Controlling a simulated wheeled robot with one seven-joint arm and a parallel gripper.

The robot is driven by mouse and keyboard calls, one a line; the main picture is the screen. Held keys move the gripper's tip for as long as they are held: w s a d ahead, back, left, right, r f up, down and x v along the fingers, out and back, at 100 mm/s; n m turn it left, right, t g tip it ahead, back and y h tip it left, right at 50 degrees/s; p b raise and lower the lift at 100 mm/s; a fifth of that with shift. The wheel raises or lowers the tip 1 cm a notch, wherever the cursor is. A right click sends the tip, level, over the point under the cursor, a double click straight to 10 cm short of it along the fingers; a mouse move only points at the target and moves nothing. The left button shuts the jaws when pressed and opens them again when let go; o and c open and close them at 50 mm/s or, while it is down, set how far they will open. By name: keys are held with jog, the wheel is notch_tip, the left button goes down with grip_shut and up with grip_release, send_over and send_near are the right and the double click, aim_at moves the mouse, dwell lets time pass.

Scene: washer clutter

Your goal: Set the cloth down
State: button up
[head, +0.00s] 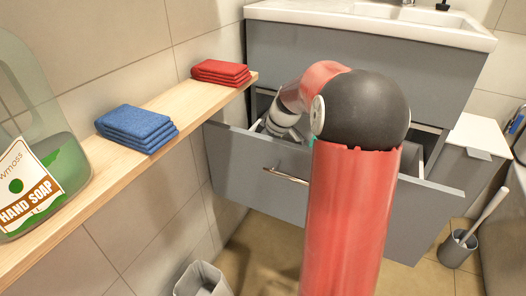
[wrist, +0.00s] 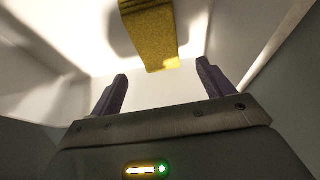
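A yellow cloth-like piece (wrist: 152,35) shows in the wrist view, lying in a pale-walled space beyond my fingertips. My gripper (wrist: 161,72) is open, with its two fingers wide apart and nothing held between them. The yellow piece is in front of the fingers and looks apart from them. In the head view, my arm reaches into the open grey drawer (head: 235,170) and hides most of its inside; the fingers and the yellow piece are not visible there. A folded blue cloth stack (head: 137,128) and a folded red cloth stack (head: 221,72) lie on the wooden shelf (head: 75,222).
A large hand soap bottle (head: 35,150) stands at the shelf's left end. The sink cabinet (head: 400,50) rises behind the drawer. A white-lidded bin (head: 478,135) and a toilet brush holder (head: 457,250) are at right. A grey bin (head: 203,280) stands below the shelf.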

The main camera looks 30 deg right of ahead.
jog(key=shift+s+f, duration=0.15)
jog(key=shift+f, duration=0.35)
jog(key=shift+r+p, duration=0.25)
jog(key=shift+p, duration=0.05)
jog(key=p+v, duration=0.2)
jog(key=v, duration=1.1)
jog(key=shift+w+p, duration=0.4)
jog(key=shift+a+r, duration=0.15)
